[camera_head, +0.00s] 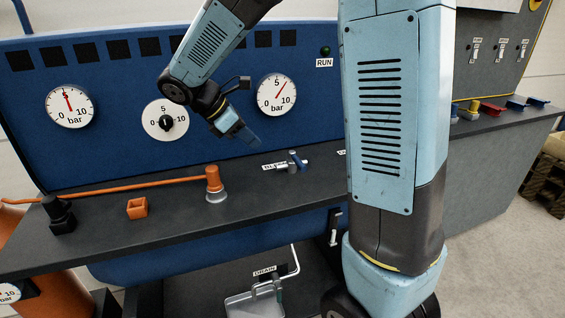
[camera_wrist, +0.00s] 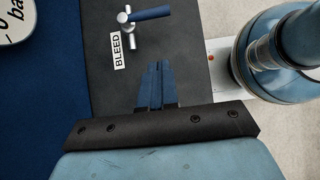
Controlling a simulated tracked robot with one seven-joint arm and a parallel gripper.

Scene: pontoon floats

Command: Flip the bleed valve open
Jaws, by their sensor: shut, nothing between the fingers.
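The bleed valve (camera_head: 293,167) stands on the dark grey bench top, beside a white label (camera_head: 273,166). In the wrist view the valve (camera_wrist: 128,18) is a small silver fitting with a blue lever (camera_wrist: 152,12) pointing to the right, and the label reads BLEED (camera_wrist: 117,50). My gripper (camera_head: 253,139) is in front of the blue panel, up and to the left of the valve in the head view. In the wrist view my gripper's blue fingers (camera_wrist: 158,64) are together and empty, apart from the lever.
The blue panel carries round gauges (camera_head: 276,94) and a dial with a black knob (camera_head: 166,121). An orange-capped fitting (camera_head: 214,184) with an orange hose and an orange block (camera_head: 137,208) stand left on the bench. A DRAIN tray (camera_head: 252,303) is below. My arm hides part of the bench.

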